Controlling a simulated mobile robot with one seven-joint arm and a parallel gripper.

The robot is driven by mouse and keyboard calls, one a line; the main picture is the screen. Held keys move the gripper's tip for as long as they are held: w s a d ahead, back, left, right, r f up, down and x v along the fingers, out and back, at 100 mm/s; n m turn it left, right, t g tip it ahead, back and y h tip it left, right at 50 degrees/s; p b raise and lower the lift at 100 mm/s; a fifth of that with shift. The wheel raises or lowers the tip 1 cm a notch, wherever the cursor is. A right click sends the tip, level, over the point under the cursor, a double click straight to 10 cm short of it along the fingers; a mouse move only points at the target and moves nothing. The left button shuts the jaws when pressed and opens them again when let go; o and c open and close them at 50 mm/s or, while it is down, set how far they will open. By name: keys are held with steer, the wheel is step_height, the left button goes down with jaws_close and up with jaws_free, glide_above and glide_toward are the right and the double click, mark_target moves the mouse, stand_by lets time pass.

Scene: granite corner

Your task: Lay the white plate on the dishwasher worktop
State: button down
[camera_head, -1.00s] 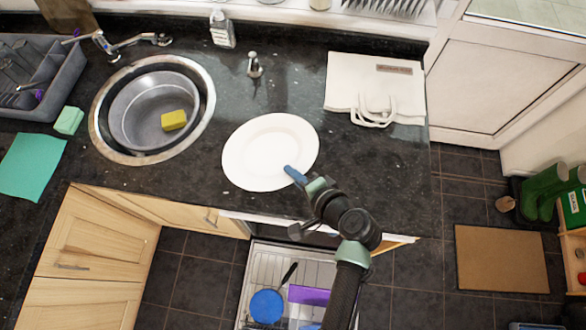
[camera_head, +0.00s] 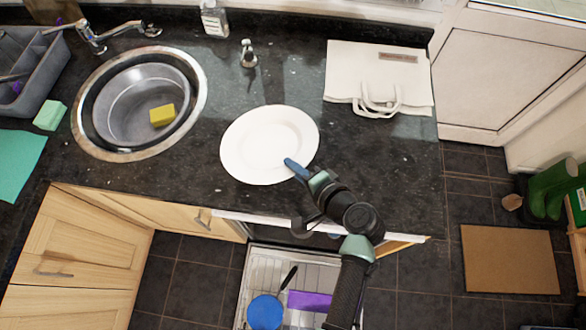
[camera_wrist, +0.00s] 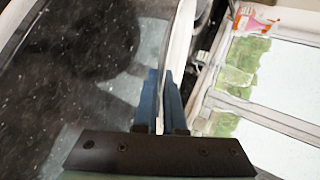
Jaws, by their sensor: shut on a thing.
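The white plate (camera_head: 262,140) is over the dark granite worktop (camera_head: 395,165) above the open dishwasher (camera_head: 285,285). My gripper (camera_head: 293,167) is shut on the plate's near right rim. In the wrist view the plate (camera_wrist: 180,50) shows edge-on between the blue fingers (camera_wrist: 162,100). In the head view its face looks up at the camera. Whether its underside touches the worktop cannot be told for certain.
A round sink (camera_head: 90,125) with a yellow sponge (camera_head: 162,115) lies left of the plate. A white bag (camera_head: 378,80) lies at the back right. Worktop right of the plate is clear.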

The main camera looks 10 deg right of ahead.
steer(key=shift+w+d+f+b, duration=0.1)
steer(key=shift+w+f+b, duration=0.1)
steer(key=shift+f+b, duration=0.45)
steer(key=shift+w+d+f+b, duration=0.1)
steer(key=shift+w+f+b, duration=0.15)
steer(key=shift+f+b, duration=0.35)
steer(key=shift+w+d+f+b, duration=0.1)
steer(key=shift+w+f+b, duration=0.1)
steer(key=shift+f+b, duration=1.8)
steer(key=shift+b, duration=0.05)
steer(key=c, duration=0.6)
jaws_free()
steer(key=shift+f, duration=0.1)
steer(key=shift+s+d+r+p, duration=0.25)
steer(key=shift+s+r+p, duration=0.2)
steer(key=shift+s+p, duration=0.1)
steer(key=shift+p+v, duration=1.35)
steer(key=shift+v, duration=1.45)
steer(key=shift+f, duration=0.1)
